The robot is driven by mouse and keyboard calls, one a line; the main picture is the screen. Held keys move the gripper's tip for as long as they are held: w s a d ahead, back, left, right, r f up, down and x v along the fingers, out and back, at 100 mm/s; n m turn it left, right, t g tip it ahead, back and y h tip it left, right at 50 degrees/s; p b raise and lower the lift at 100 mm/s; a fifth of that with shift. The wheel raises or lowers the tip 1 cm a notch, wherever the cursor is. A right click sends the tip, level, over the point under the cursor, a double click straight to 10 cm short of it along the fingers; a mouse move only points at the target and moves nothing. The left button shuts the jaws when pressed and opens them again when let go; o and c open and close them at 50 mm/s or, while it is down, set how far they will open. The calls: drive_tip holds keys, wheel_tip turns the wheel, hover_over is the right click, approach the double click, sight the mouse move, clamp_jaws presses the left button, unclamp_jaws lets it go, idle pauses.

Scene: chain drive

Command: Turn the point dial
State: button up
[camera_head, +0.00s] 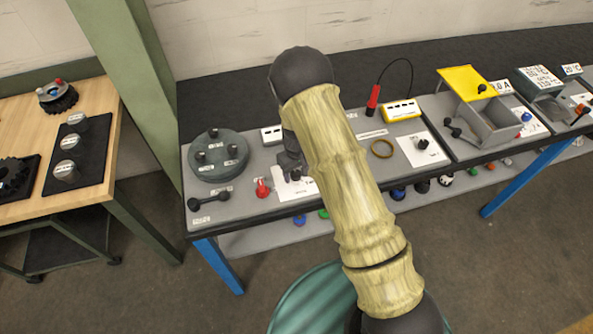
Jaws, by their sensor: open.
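My gripper (293,170) points down over a white card (298,188) at the front of the grey bench, left of the picture's middle. A small dark knob shows at the fingertips, partly hidden by them; I cannot tell whether they touch it. My gripper is open. Another black knob (422,144) stands on a white card (426,155) farther right. A red knob (262,188) stands just left of my gripper. The labels are too small to read, so I cannot tell which knob is the point dial.
A round grey-green unit with black knobs (218,158) and a black lever (208,200) lie to the left. A brass ring (382,149), a red-handled probe (373,101) and a yellow meter (401,110) lie to the right. A yellow-lidded box (490,122) stands beyond.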

drive_tip(key=c, duration=1)
drive_tip(key=shift+o, duration=0.2)
drive_tip(key=shift+m, duration=0.3)
drive_tip(key=m+b, duration=0.1)
drive_tip(key=m, duration=1)
drive_tip(key=shift+w+a+r, duration=0.1)
drive_tip(key=shift+a, duration=0.05)
drive_tip(key=o, duration=1)
drive_tip(key=shift+c, duration=0.2)
drive_tip(key=shift+r, duration=0.1)
